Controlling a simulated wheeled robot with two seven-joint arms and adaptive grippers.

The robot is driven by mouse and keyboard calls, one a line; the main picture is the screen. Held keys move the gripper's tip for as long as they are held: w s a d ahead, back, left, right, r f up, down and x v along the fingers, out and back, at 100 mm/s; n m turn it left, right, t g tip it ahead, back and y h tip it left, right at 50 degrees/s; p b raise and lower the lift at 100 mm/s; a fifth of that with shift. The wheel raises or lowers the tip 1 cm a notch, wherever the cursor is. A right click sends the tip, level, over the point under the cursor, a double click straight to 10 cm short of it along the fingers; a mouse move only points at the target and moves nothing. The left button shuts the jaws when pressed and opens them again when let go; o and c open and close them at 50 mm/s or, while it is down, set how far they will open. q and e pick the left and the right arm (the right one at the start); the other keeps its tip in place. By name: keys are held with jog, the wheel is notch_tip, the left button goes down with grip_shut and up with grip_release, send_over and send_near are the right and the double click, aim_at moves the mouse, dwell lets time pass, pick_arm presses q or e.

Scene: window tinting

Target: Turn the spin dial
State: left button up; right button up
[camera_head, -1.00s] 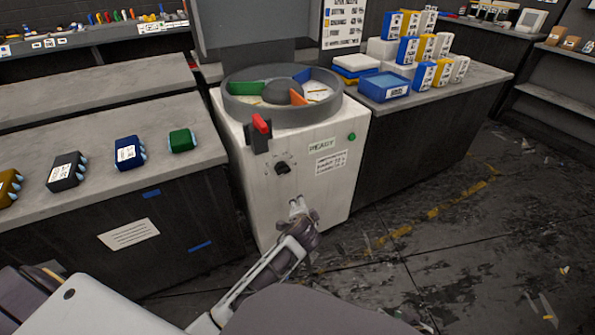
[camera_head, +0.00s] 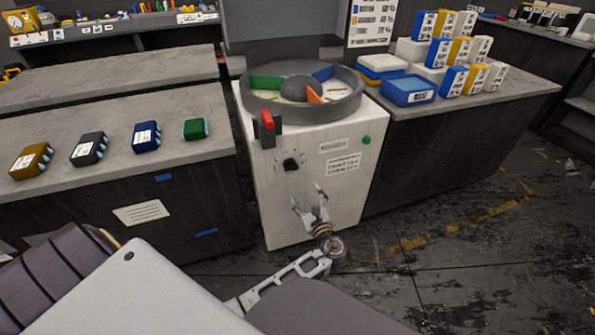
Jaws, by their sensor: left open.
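The spin dial (camera_head: 290,164) is a small black knob on the front of the white machine (camera_head: 262,205). A red-topped lever (camera_head: 267,121) on a black mount is above it to the left. A green button (camera_head: 366,140) is at the upper right of the front. My left gripper (camera_head: 308,194) is open and empty in front of the machine's lower front, below and slightly right of the dial, apart from it. Its fingers point up. My right gripper is not in view.
A round grey drum (camera_head: 305,92) with coloured sections tops the machine. The left counter (camera_head: 130,165) carries several coloured packs. The right counter (camera_head: 470,105) holds a blue tray (camera_head: 408,90) and stacked boxes. The floor at right is clear apart from scraps.

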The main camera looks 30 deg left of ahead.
aim_at(292, 170)
pick_arm(q)
jog(key=shift+s+a+r+m+y, duration=0.15)
jog(key=shift+r+m, duration=0.1)
jog(key=shift+m, duration=0.6)
jog(key=shift+s+a+r+m+y, duration=0.15)
jog(key=shift+r+m, duration=0.05)
jog(key=shift+m, duration=0.65)
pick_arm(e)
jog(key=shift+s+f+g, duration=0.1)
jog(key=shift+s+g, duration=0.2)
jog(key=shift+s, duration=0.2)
pick_arm(q)
jog(key=shift+a, duration=0.1)
jog(key=b+x, duration=0.2)
jog(key=x, duration=1)
jog(key=shift+a+f+b, duration=0.1)
jog(key=shift+b, duration=0.3)
jog(key=shift+w+a, duration=0.5)
jog(key=shift+a, duration=0.05)
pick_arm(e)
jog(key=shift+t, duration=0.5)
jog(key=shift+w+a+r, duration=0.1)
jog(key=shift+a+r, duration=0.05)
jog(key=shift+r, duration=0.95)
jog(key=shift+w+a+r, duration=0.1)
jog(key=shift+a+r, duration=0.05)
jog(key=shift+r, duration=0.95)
